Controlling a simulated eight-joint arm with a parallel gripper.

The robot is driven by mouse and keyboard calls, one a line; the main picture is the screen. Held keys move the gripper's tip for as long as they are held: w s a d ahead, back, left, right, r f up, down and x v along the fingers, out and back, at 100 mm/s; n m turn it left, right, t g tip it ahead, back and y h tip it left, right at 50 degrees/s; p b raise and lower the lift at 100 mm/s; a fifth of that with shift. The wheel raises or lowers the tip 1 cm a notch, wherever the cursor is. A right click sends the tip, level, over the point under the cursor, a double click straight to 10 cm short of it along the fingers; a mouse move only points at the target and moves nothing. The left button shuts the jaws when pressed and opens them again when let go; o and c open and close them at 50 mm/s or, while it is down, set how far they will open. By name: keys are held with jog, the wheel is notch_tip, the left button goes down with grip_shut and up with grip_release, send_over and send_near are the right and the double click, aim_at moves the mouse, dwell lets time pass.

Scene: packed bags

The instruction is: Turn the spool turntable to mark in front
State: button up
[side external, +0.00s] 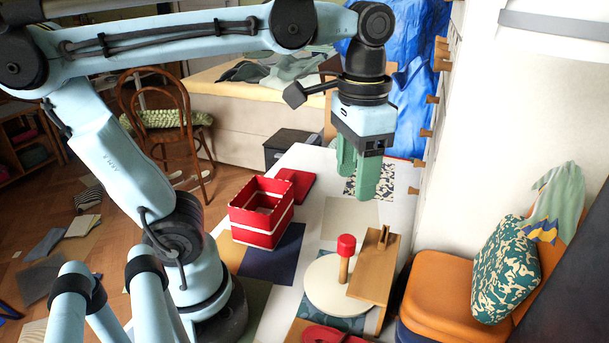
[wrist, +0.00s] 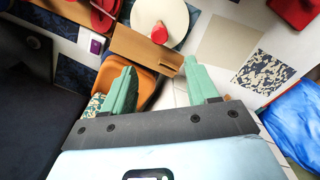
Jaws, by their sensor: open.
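The spool turntable is a cream round disc (side external: 322,285) with a wooden peg (side external: 344,270) capped by a red knob (side external: 346,245). It lies flat on the table near the front. In the wrist view the disc (wrist: 178,18) and the red knob (wrist: 159,33) show at the top. I cannot make out a mark on the disc.
A red open box (side external: 262,215) and a red lid-like piece (side external: 296,184) stand left on the table. A red object (side external: 330,336) lies at the front edge. An orange seat (side external: 445,290) with a cushion is at the right, beside the wall with wooden pegs.

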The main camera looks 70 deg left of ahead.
aim_at(349, 238)
notch_tip(349, 238, down, 12)
dwell(0.6)
grip_shut()
dwell(0.5)
